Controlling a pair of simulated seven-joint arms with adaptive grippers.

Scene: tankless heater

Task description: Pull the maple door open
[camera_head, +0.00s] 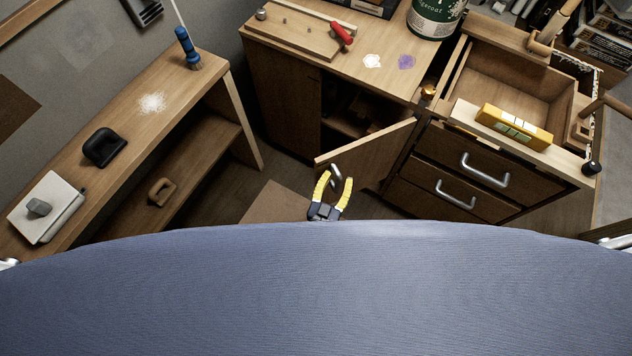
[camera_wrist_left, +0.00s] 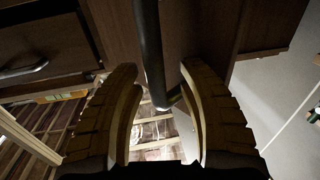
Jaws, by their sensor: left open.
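The maple door (camera_head: 372,154) of the low cabinet stands partly open, swung out toward me, with a dark gap behind it. Its dark bar handle (camera_head: 336,172) is on its outer face. My left gripper (camera_head: 337,178) is open, with its yellow fingers on either side of the handle. In the left wrist view, the handle (camera_wrist_left: 148,45) runs down between the two open fingers (camera_wrist_left: 158,80), with visible space on both sides. I cannot tell if either finger touches it. My right gripper is not in view.
A wooden shelf bench (camera_head: 130,125) stands at left. Some floor (camera_head: 235,190) is clear between them. The cabinet top holds a red-handled tool (camera_head: 342,36) and a can (camera_head: 434,18).

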